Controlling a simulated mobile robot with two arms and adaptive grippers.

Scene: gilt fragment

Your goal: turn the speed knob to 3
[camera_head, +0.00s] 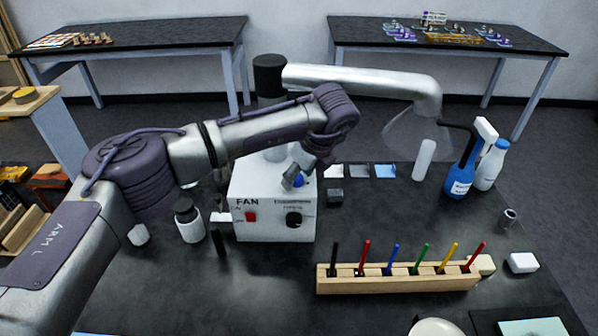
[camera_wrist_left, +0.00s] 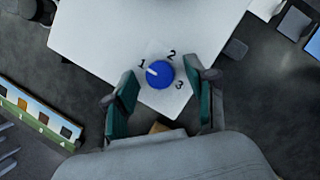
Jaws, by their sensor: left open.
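The blue speed knob (camera_wrist_left: 160,74) is on the top of the white fan box (camera_head: 272,220), with the printed numbers 1, 2 and 3 around it. Its white pointer is turned toward the 1. In the head view the knob (camera_head: 299,181) is partly hidden by my left gripper (camera_head: 292,178). In the left wrist view my left gripper (camera_wrist_left: 165,90) is open, one finger on either side below the knob. I cannot tell whether a finger touches it. My right gripper is not in view.
The box front has a red switch (camera_head: 251,217) and a black knob (camera_head: 294,219). A wooden rack (camera_head: 400,285) with several coloured pens stands in front. White bottles (camera_head: 190,222) stand left of the box. A silver extraction pipe (camera_head: 360,80) arches behind my arm.

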